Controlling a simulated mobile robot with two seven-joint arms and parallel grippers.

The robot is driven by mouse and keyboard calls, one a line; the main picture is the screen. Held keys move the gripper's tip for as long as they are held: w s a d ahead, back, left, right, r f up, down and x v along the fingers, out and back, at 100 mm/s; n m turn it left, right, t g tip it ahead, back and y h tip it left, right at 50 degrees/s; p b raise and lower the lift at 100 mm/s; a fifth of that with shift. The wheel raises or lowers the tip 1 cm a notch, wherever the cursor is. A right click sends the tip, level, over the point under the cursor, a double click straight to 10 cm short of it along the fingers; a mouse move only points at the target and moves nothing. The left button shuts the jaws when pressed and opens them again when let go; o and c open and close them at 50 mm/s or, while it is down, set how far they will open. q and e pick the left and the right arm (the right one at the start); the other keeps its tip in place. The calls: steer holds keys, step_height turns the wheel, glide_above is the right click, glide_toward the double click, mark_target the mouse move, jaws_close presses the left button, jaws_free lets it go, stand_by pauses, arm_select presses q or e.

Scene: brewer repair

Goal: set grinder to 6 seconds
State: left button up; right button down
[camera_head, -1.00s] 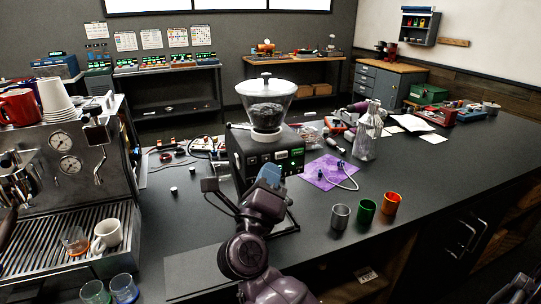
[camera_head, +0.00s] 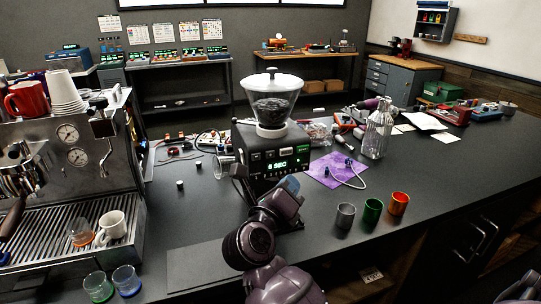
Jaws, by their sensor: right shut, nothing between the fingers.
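The grinder (camera_head: 255,150) is a black box with a clear hopper (camera_head: 270,98) of dark beans on top. Its front has a row of small buttons and a lit green display (camera_head: 289,164) that seems to read "8 SEC"; the digit is small. My right gripper (camera_head: 290,183), with a bluish tip, is shut and empty just below the display, in front of the lower grinder face. I cannot tell whether it touches the grinder. The arm hides part of the grinder's base. My left gripper is not in view.
The espresso machine (camera_head: 68,150) stands at the left with cups on it. Silver, green (camera_head: 372,211) and orange cups stand right of my arm.

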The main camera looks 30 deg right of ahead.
mark_target(270, 155)
steer(key=shift+w+d+b, duration=0.15)
steer(key=shift+w+d, duration=0.2)
steer(key=shift+w, duration=1)
steer(key=shift+w+d+b, duration=0.15)
steer(key=shift+w+d, duration=0.2)
steer(key=shift+w, duration=0.95)
steer(key=shift+w+d+b, duration=0.15)
steer(key=shift+w+d, duration=0.2)
steer(key=shift+w, duration=1)
steer(key=shift+w, duration=0.1)
steer(key=shift+w, duration=0.35)
